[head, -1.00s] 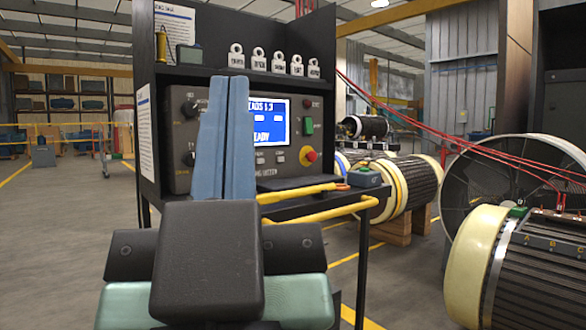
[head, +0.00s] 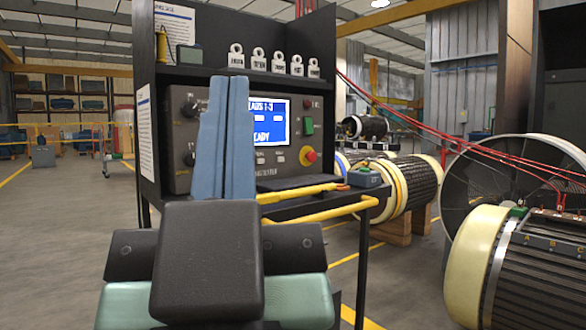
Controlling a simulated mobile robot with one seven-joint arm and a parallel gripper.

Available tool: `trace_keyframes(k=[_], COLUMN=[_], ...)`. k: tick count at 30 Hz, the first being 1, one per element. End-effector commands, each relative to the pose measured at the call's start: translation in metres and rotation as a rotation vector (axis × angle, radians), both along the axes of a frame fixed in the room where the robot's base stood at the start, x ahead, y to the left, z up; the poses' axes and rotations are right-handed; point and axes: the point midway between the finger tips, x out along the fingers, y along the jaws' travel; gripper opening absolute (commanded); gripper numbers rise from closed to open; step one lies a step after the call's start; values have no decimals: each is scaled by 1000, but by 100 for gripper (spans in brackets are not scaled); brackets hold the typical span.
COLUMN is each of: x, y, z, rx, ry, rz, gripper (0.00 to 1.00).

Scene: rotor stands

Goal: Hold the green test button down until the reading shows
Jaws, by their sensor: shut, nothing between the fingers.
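The green test button (head: 308,126) is on the right side of the dark tester panel (head: 181,127), above a red emergency knob on a yellow base (head: 308,157). The blue screen (head: 272,120) shows white text, partly covered by my fingers; "EADS 1-3" and "EADY" can be read. My gripper (head: 230,80) is shut and empty, its two blue fingers upright and side by side. In the picture it stands in front of the panel, left of the green button and apart from it.
White tags (head: 275,62) stand on the shelf above the panel. Yellow probes (head: 300,193) lie on the cart's front ledge. A blue-grey box (head: 364,177) sits at its right end. Red cables (head: 450,134) run right to the rotors (head: 530,270). Open floor lies at left.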

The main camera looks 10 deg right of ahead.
Motion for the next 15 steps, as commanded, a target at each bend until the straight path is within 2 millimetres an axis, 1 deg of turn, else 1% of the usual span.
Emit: trace_keyframes(k=[7, 10, 13, 15], x=[0, 0, 0, 0], y=[0, 0, 0, 0], z=[0, 4, 16, 29], rx=[0, 0, 0, 0], ry=[0, 0, 0, 0], rz=[0, 0, 0, 0], gripper=[0, 0, 0, 0])
